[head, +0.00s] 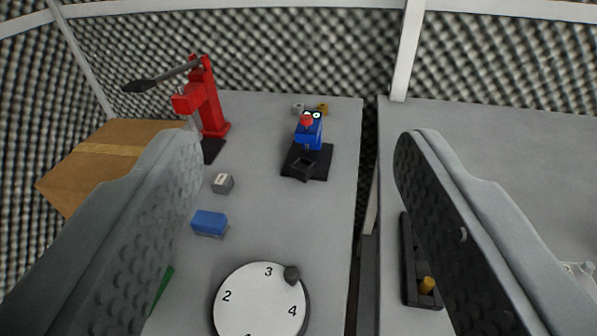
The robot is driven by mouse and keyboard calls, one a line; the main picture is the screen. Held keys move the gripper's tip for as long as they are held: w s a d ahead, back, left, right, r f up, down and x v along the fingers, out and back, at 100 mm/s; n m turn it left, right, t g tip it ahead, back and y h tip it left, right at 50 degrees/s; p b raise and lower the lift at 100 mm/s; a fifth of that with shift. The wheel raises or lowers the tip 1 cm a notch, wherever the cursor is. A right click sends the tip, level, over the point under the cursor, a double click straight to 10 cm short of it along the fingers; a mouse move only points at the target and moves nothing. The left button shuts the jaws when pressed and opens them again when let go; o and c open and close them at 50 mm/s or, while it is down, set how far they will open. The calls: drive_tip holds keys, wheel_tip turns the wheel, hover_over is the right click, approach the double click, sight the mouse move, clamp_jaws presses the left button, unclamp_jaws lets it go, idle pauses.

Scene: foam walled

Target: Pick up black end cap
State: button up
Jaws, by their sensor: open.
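My gripper (298,150) is open, with its two grey fingers wide apart at the left and right of the view and nothing between the pads. I cannot surely tell which thing is the black end cap. A small dark round piece (291,274) sits at the edge of the white numbered dial (255,302), near the 3. A black square piece with a hollow (301,163) sits in front of the blue device (309,133) on its black base (322,165). Both lie beyond my fingers, untouched.
A red press (209,105) with a dark lever stands at the back left, beside a cardboard box (95,160). A grey block (222,183) and a blue block (209,223) lie on the table. A gap separates the right table, where a black tray (409,260) is partly hidden.

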drive_tip(key=w+d+f+m+g, duration=0.1)
drive_tip(key=w+f+m+g, duration=0.1)
drive_tip(key=w+m+g, duration=0.35)
drive_tip(key=w+d+f+m+g, duration=0.1)
drive_tip(key=w+d+m+g, duration=0.1)
drive_tip(key=w+m, duration=0.5)
drive_tip(key=m+g+y, duration=0.4)
drive_tip(key=m+g, duration=0.3)
drive_tip(key=m, duration=0.5)
approach(309, 166)
drive_tip(key=x, duration=0.3)
drive_tip(key=shift+s+a+f, duration=0.1)
drive_tip(key=shift+s+a, duration=0.05)
drive_tip(key=shift+a, duration=0.1)
drive_tip(key=shift+x, duration=2.65)
drive_tip(key=shift+d, duration=0.15)
drive_tip(key=c, duration=1.1)
